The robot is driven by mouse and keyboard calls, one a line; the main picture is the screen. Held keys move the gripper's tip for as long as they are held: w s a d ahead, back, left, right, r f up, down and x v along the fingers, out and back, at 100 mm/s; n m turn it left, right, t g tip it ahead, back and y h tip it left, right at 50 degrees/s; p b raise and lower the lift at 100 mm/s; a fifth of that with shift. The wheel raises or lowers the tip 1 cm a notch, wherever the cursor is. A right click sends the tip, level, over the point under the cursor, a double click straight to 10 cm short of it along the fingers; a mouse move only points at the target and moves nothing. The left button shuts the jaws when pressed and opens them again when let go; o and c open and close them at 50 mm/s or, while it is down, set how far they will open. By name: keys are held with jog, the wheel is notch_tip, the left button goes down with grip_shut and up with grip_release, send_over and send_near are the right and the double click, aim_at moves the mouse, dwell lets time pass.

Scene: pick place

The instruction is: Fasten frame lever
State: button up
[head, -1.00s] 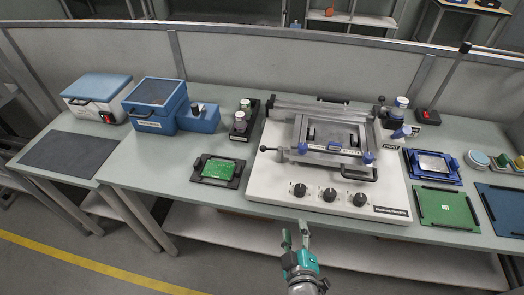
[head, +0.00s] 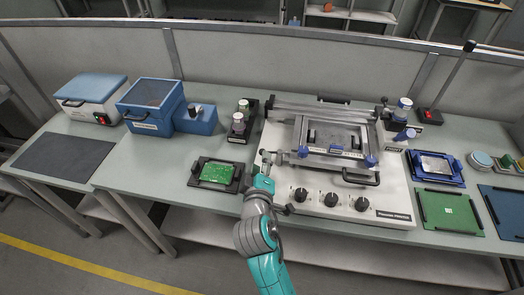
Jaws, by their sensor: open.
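The printer (head: 391,193) is a white machine with a grey metal frame (head: 335,138) on top, lying flat over its bed. Blue clamp knobs sit at the frame's front corners, one at the left (head: 303,152) and one at the right (head: 371,161). A black handle (head: 360,178) is at the front right. My gripper (head: 271,157) is open at the printer's front left edge, left of the left blue knob. It covers the place where a thin rod with a black ball stood. Whether the fingers touch the rod cannot be told.
A black holder with a green board (head: 217,172) lies close to the left of my gripper. Two jars (head: 240,122) stand behind it. Three black dials (head: 331,197) line the printer's front. Blue boxes are at the left, and trays and a green plate (head: 449,212) at the right.

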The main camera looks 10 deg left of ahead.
aim_at(262, 151)
jog(key=shift+x, duration=3.1)
jog(key=shift+f, duration=0.1)
grip_shut()
